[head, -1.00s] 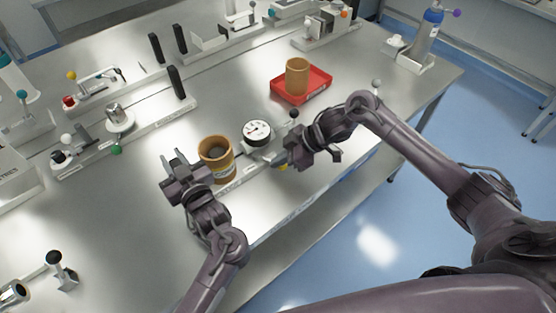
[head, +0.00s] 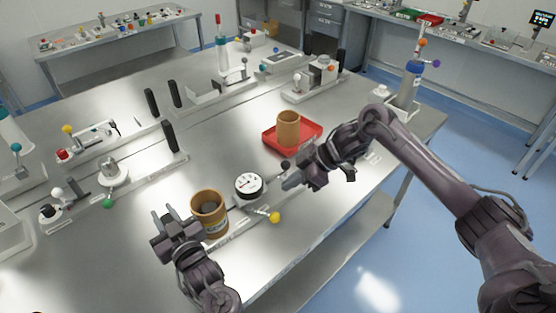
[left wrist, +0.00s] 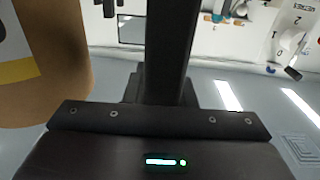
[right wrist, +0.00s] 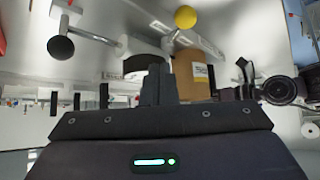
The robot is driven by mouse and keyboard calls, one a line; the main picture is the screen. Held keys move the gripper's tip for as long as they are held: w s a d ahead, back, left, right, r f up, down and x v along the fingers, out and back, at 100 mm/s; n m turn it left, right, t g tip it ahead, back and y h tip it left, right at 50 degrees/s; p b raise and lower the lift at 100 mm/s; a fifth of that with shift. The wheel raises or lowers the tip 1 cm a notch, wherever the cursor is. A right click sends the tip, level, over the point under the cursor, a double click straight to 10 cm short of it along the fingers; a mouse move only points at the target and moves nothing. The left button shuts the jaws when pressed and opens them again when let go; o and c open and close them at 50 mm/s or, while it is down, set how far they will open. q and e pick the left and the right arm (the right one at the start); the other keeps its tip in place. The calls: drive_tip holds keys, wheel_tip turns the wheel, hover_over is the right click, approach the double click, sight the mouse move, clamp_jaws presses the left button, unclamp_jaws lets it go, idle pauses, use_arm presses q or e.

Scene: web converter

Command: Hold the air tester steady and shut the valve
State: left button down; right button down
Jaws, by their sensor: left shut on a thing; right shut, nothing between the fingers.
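The air tester has a round white gauge (head: 248,185), a lever with a yellow ball (head: 274,217) and another with a black ball (head: 285,165). A brown labelled tube (head: 209,213) stands at its left end. My left gripper (head: 168,218) is shut beside the tube; the tube fills the left of the left wrist view (left wrist: 45,90). The held part, apparently of the tester, is hidden. My right gripper (head: 291,182) is shut and empty, right of the gauge. The right wrist view shows the black ball (right wrist: 60,47) and yellow ball (right wrist: 186,17) beyond its fingers.
A red tray (head: 310,141) with a brown tube (head: 288,127) stands behind the tester. Other fixtures line the table's left and back, including one with a green ball (head: 108,202). A bottle stand (head: 405,104) is at the far right. Table right of the tester is bare.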

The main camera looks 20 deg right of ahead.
use_arm(q)
drive_tip(key=shift+f+p, duration=0.3)
drive_tip(key=shift+p, duration=0.05)
idle(0.3)
drive_tip(key=c, duration=1.5)
unclamp_jaws()
drive_tip(key=shift+c, duration=0.2)
drive_tip(key=o, duration=0.4)
drive_tip(key=shift+r, duration=0.2)
drive_tip(key=v, duration=1.2)
drive_tip(key=shift+r, duration=0.15)
